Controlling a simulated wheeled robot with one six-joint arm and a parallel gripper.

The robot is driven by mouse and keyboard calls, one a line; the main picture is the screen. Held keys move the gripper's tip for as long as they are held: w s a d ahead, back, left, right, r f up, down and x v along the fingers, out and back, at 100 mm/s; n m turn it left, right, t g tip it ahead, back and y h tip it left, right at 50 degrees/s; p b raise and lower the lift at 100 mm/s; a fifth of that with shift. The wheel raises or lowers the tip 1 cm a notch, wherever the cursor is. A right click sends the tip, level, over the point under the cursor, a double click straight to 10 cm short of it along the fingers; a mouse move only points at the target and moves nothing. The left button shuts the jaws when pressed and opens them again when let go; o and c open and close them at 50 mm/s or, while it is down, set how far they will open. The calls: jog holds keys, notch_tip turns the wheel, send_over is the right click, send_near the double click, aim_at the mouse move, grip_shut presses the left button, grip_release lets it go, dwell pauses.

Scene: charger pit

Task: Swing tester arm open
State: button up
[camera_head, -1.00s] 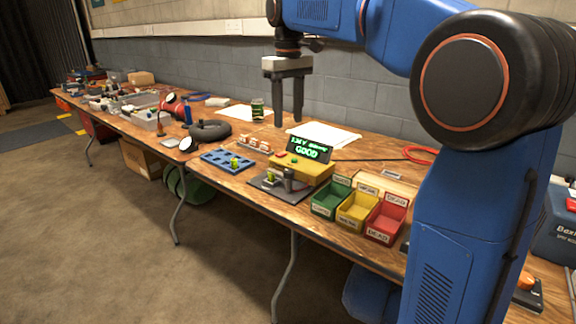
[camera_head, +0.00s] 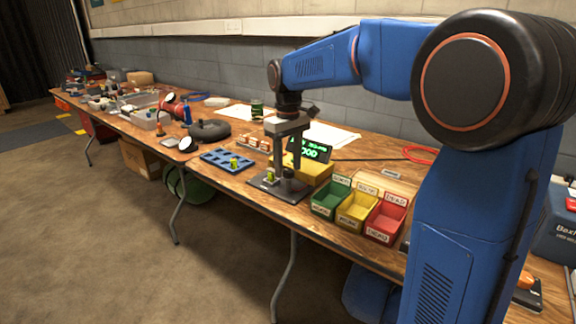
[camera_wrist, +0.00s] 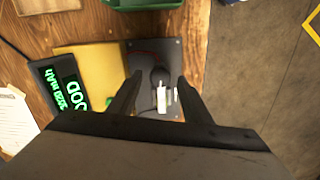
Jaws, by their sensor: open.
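The battery tester has a dark grey base plate (camera_head: 296,194), a yellow box (camera_head: 316,172) and a green-lit display (camera_head: 312,150) reading GOOD. A yellow-green cell (camera_head: 270,175) stands on the plate's left side. The tester arm (camera_wrist: 158,76), dark with a rounded end, shows in the wrist view beside a pale piece (camera_wrist: 162,99), possibly the cell's label. My gripper (camera_head: 284,166) points down over the plate, open and empty. In the wrist view its two fingers (camera_wrist: 158,82) lie on either side of the arm's end. I cannot tell whether they touch it.
Green (camera_head: 329,200), yellow (camera_head: 356,211) and red (camera_head: 385,219) bins stand right of the tester. A blue tray (camera_head: 222,161) with one cell lies to the left.

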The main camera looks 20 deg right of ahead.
jog(key=shift+f, duration=0.25)
grip_shut()
